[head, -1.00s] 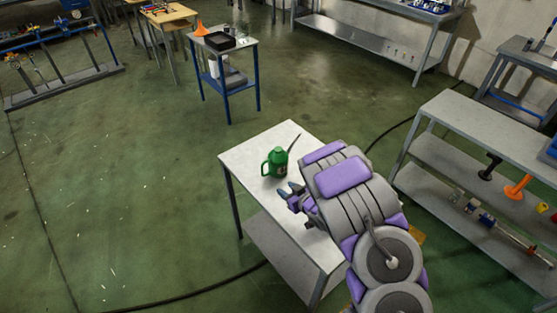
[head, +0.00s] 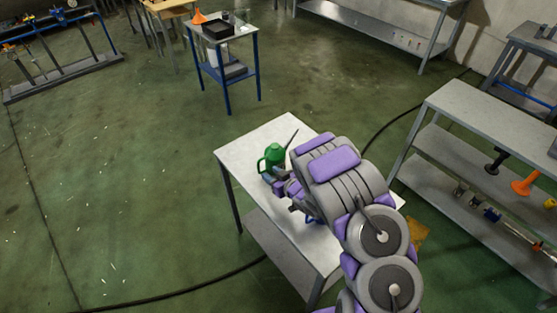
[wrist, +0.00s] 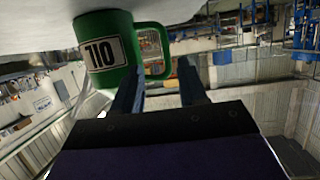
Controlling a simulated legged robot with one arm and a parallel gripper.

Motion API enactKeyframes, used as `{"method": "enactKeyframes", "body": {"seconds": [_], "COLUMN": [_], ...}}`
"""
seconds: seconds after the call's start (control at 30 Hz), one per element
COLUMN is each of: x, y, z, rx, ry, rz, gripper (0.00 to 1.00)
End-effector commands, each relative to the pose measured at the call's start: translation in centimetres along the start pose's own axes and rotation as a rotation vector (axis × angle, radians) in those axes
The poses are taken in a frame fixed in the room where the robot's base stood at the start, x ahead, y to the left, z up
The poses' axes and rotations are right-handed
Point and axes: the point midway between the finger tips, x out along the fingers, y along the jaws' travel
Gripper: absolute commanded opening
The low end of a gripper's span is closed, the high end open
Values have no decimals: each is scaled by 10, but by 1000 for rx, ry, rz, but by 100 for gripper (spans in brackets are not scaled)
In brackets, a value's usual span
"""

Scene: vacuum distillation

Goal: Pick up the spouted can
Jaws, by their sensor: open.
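The spouted can (head: 273,156) is green with a handle on its left side and a thin dark spout rising to the right. It stands upright on a small white-topped table (head: 240,152). In the wrist view the can (wrist: 88,30) shows its white "OIL" label, and its handle is near my fingers. My gripper (head: 270,178) is at the near side of the can, low over the table. In the wrist view my gripper (wrist: 160,80) has its two fingers apart, with the handle's edge by the left fingertip. I cannot tell whether they touch. My arm hides part of the table.
A grey shelf unit (head: 480,115) stands to the right, with an orange funnel-like item (head: 524,184) on a shelf. A blue-legged side table (head: 228,72) with a black tray (head: 218,29) stands further back. Open green floor lies to the left.

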Motion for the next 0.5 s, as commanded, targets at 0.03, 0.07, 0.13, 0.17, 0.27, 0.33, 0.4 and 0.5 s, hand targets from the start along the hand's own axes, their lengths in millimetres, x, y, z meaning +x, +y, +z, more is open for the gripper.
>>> {"method": "enactKeyframes", "body": {"seconds": [0.03,0.07,0.13,0.17,0.27,0.33,0.4,0.5], "x": [11,16,23,25,26,29,34,46], "y": [-3,-4,-4,-3,1,2,4,6], "z": [0,0,0,0,1,2,2,2], "rx": [-3,-4,-3,-2,2,4,6,6], "ry": [3,4,3,2,2,2,5,10], "rz": [-3,-4,-4,-4,-3,-3,-4,-6], "gripper": [42,42,42,42,42,42,42,42]}}
